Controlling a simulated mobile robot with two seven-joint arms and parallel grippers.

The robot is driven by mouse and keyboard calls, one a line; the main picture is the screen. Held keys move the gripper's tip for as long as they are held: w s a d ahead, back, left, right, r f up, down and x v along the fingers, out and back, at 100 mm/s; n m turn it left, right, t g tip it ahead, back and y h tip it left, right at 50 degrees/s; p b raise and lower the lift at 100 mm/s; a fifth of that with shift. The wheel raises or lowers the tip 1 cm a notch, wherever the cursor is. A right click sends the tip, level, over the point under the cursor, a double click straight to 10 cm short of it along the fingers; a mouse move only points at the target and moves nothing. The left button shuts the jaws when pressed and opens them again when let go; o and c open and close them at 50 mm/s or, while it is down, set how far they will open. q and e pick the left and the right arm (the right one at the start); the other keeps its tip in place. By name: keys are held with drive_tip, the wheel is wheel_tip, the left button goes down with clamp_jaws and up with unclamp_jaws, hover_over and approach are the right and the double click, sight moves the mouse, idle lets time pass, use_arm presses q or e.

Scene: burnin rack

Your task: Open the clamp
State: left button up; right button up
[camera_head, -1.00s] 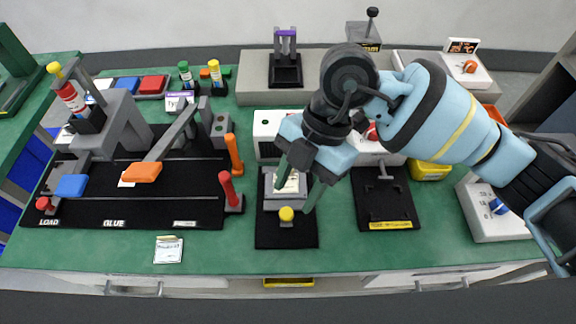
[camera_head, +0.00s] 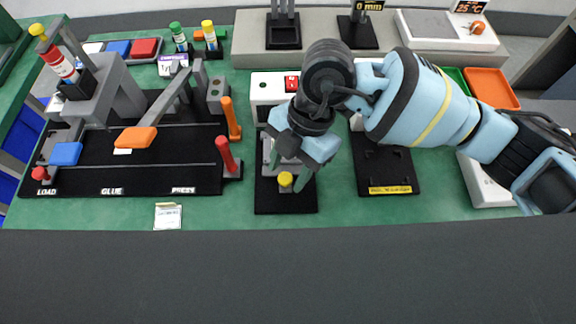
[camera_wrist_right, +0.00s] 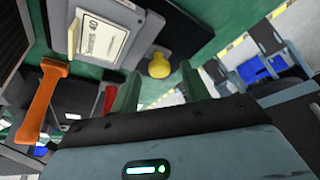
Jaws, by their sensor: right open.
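A grey fixture with a yellow knob (camera_head: 285,180) at its front stands on a black base plate (camera_head: 270,205) in the middle of the bench; I take it to be the clamp. In the right wrist view the yellow knob (camera_wrist_right: 160,66) shows beside a grey block bearing a white label (camera_wrist_right: 103,40). My right gripper (camera_head: 286,172) is open over the fixture, its fingers on either side of the knob in the picture. In the right wrist view the gripper (camera_wrist_right: 158,88) has the knob beyond and between its fingertips; I see no contact. My gripper hides much of the fixture. My left gripper is not in view.
A black station with orange (camera_head: 230,120) and red (camera_head: 228,155) upright handles stands to the left. Another black plate (camera_head: 390,175) lies to the right, and a grey raised shelf (camera_head: 335,60) runs behind. The bench front before the fixture is clear.

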drive_tip(key=shift+s+a+f, duration=0.1)
drive_tip(key=shift+f, duration=0.2)
clamp_jaws()
drive_tip(key=shift+s+r+p, duration=0.1)
drive_tip(key=shift+s+p, duration=0.2)
drive_tip(key=shift+p, duration=0.05)
drive_tip(key=s+p, duration=0.2)
drive_tip(key=s, duration=0.1)
drive_tip(key=shift+r, duration=0.1)
drive_tip(key=shift+s+f, duration=0.15)
drive_tip(key=shift+f, duration=0.05)
unclamp_jaws()
drive_tip(key=shift+s, duration=0.1)
